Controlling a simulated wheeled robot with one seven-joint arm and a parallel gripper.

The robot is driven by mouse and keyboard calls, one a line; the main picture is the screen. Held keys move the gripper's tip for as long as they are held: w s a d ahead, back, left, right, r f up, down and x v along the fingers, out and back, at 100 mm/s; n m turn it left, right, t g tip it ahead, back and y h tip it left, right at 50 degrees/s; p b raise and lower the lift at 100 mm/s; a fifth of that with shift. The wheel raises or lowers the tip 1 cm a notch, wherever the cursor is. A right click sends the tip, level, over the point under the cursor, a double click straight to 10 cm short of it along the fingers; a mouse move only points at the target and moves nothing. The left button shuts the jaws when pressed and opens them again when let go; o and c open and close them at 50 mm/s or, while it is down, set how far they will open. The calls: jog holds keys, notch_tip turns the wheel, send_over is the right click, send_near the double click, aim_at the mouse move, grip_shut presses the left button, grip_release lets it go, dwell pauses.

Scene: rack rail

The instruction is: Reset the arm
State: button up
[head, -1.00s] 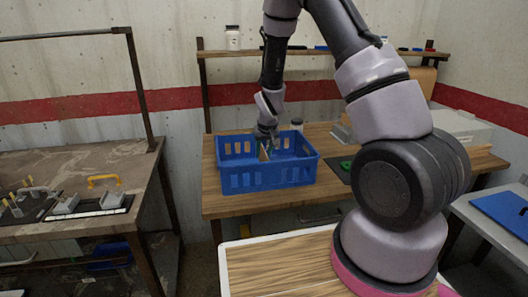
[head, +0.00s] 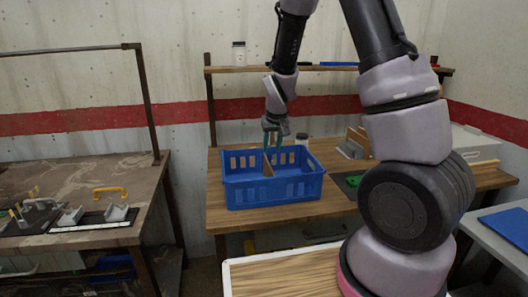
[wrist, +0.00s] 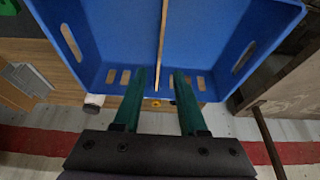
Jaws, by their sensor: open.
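My gripper (head: 273,140) hangs pointing down over the back part of the blue crate (head: 290,190) in the head view. The crate stands on the wooden workbench and has a thin wooden divider (head: 267,166) across its inside. In the wrist view my gripper (wrist: 158,75) shows two green fingers spread apart with nothing between them. The blue crate (wrist: 110,35) lies beyond the fingertips, with its divider (wrist: 161,40) running between them.
A white jar (head: 302,139) stands behind the crate. A wooden shelf (head: 330,68) with another jar (head: 239,53) runs above the bench. A table with clamps (head: 118,214) is at left. A green item (head: 354,181) lies right of the crate.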

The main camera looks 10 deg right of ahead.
jog(key=s+d+r+m+t+y, duration=0.1)
jog(key=s+d+r, duration=0.1)
jog(key=s+r, duration=0.5)
jog(key=s+d+r+m+y, duration=0.1)
jog(key=s+d+r, duration=0.15)
jog(key=r, duration=0.85)
jog(key=s+r+m+t, duration=0.1)
jog(key=s+r, duration=0.3)
jog(key=s, duration=0.4)
jog(key=s+d+r+m, duration=0.1)
jog(key=s+r, duration=0.4)
jog(key=s, duration=0.3)
jog(key=shift+s+d+t, duration=0.15)
jog(key=shift+s+t, duration=0.1)
jog(key=shift+t, duration=0.15)
